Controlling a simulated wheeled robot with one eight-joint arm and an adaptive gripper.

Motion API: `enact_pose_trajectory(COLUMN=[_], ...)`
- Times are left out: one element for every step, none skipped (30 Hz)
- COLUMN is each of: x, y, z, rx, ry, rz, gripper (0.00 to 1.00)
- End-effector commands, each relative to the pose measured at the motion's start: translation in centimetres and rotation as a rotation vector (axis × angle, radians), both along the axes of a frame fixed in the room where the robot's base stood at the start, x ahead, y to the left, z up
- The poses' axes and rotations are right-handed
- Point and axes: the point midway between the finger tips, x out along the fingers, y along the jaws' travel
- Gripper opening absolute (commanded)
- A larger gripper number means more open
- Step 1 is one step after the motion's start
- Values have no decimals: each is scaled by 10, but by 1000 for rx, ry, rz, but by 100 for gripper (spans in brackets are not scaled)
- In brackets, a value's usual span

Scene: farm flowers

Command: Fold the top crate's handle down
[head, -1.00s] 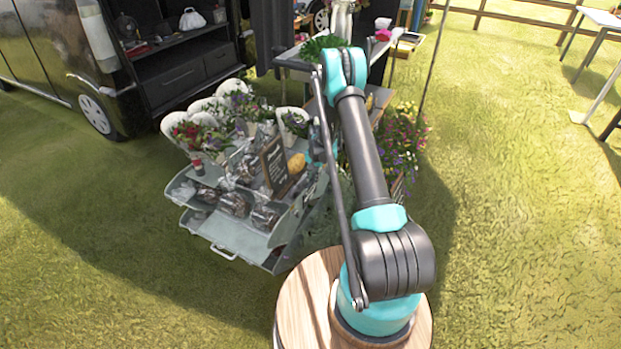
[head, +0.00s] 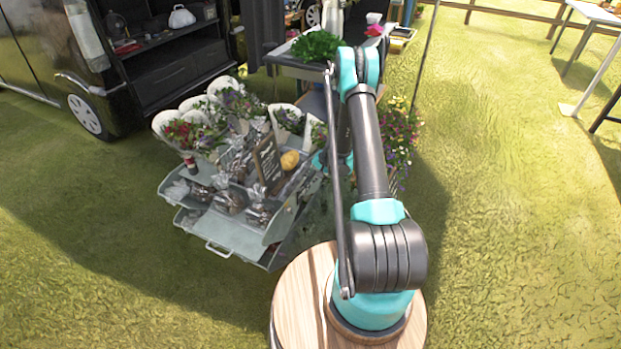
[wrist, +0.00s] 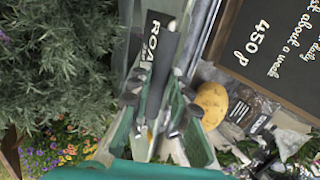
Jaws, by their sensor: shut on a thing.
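The grey metal crate stack (head: 223,232) stands on the grass left of my arm, trays open and filled with wrapped packets. A small handle (head: 218,251) hangs on its lower front edge. In the wrist view my gripper (wrist: 160,122) is closed around a slim part beside the crate, seemingly the top crate's handle. A dark strip lettered "ROA" (wrist: 161,45) lies between the fingers, so the grasp itself is partly hidden. In the head view the gripper is mostly hidden behind my arm, at the crate's right side.
A chalkboard price sign (head: 267,165) and a yellow potato-like item (head: 290,160) sit on the crate by the gripper. Wrapped bouquets (head: 228,105) stand behind. Leafy plants (wrist: 60,60) crowd the gripper's left. Open grass lies front left and right.

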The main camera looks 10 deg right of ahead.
Motion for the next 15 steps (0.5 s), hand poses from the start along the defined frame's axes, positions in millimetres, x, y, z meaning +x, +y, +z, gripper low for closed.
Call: enact_pose_trajectory(x=[0,0,0,0,0,0,0,0,0,0,0,0,0,0,0], y=[0,0,0,0,0,0,0,0,0,0,0,0,0,0,0], z=[0,0,0,0,0,0,0,0,0,0,0,0,0,0,0], rx=[-1,-1,-1,-1,-1,-1,-1,-1,-1,-1,-1,-1,-2,-2,-2], ry=[1,1,1,1,1,1,1,1,1,1,1,1,1,1,1], rz=[0,0,0,0,0,0,0,0,0,0,0,0,0,0,0], gripper=[0,0,0,0,19,24,28,32,37,39,39,39,39,39,39])
